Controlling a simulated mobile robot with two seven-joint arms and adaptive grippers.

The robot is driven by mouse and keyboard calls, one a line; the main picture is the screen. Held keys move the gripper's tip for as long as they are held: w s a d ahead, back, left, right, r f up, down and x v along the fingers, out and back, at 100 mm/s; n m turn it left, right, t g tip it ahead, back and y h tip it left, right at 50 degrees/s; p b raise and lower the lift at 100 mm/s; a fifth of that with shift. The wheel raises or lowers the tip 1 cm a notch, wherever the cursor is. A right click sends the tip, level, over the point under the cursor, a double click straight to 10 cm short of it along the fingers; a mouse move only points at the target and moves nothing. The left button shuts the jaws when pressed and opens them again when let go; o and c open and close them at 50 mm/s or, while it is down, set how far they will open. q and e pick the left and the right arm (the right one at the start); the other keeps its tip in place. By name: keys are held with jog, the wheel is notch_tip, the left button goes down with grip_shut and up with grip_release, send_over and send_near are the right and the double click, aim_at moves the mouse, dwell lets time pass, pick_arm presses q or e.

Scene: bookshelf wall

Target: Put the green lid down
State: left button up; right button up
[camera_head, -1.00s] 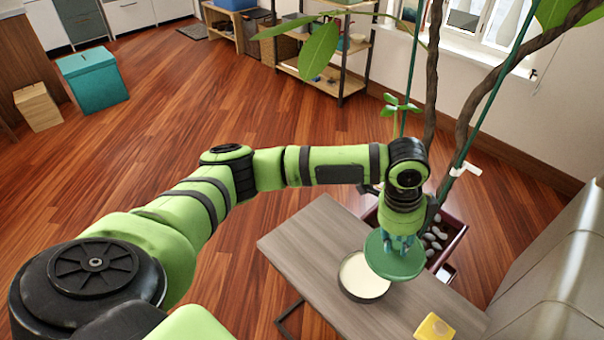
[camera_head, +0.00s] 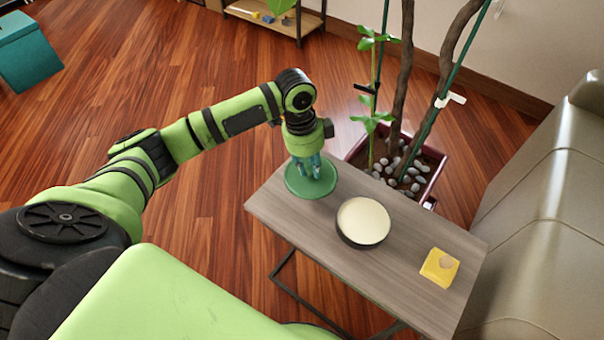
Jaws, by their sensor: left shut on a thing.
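The green lid (camera_head: 298,187) is a round disc at the far left end of the small grey-brown table (camera_head: 405,235). My left gripper (camera_head: 313,172) points down and is shut on the lid from above. The lid is at or just above the table top; I cannot tell if it touches. A round dark pan with a cream inside (camera_head: 363,221) stands uncovered on the table, to the right of the lid. My right gripper is not in view.
A yellow block (camera_head: 439,267) lies on the table's right part. A planter with stones and stems (camera_head: 434,163) stands behind the table. A grey sofa (camera_head: 545,215) is at the right. A teal box (camera_head: 27,50) is at far left.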

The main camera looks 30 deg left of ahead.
pick_arm(q)
jog(key=shift+s+a+f, duration=0.1)
jog(key=shift+a+f, duration=0.4)
jog(key=shift+a, duration=0.35)
notch_tip(320, 180, down, 4)
jog(key=shift+r, duration=0.1)
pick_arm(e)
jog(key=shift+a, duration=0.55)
pick_arm(q)
jog(key=shift+f, duration=0.2)
jog(key=o, duration=0.9)
jog(key=shift+f, duration=0.1)
jog(key=shift+o, duration=0.2)
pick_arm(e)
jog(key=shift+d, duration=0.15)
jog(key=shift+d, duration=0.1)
